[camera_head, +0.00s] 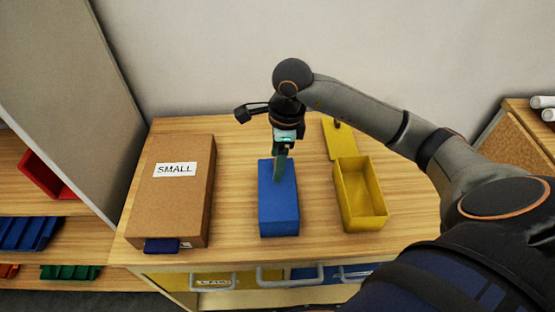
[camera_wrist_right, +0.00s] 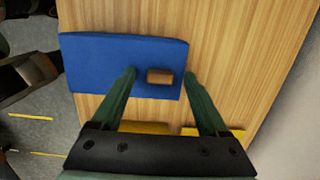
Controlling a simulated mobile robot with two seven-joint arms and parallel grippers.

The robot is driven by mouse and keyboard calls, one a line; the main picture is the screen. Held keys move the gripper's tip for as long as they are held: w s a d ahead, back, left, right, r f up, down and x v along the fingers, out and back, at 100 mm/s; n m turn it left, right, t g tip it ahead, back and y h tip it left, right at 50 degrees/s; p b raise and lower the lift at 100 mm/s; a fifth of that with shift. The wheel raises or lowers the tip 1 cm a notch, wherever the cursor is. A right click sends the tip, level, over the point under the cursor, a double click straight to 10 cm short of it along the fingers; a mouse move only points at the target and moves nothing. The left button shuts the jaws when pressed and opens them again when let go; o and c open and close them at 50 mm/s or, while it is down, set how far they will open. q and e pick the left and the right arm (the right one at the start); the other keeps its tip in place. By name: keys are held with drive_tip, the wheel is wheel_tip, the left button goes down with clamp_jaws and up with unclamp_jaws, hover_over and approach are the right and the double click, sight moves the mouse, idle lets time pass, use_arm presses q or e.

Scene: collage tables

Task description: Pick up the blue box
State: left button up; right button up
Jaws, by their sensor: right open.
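The blue box (camera_head: 279,212) stands on the wooden table, between a cardboard box and a yellow box. In the right wrist view the blue box (camera_wrist_right: 100,62) shows its flat top with a small brown wooden knob (camera_wrist_right: 159,76). My right gripper (camera_head: 280,175) points down over the far part of the blue box. In the wrist view its two green fingers (camera_wrist_right: 161,74) are apart, one on each side of the knob, with gaps showing between. The knob is hidden in the head view. My left gripper is not in view.
A brown box labelled SMALL (camera_head: 190,200) stands left on the table (camera_head: 235,215). An open yellow box (camera_head: 364,212) stands right, with a yellow knobbed lid (camera_head: 339,144) behind it. Drawer handles (camera_head: 290,275) line the front. A shelf with coloured bins (camera_head: 30,233) is far left.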

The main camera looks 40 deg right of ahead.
clamp_jaws()
idle(0.5)
idle(0.3)
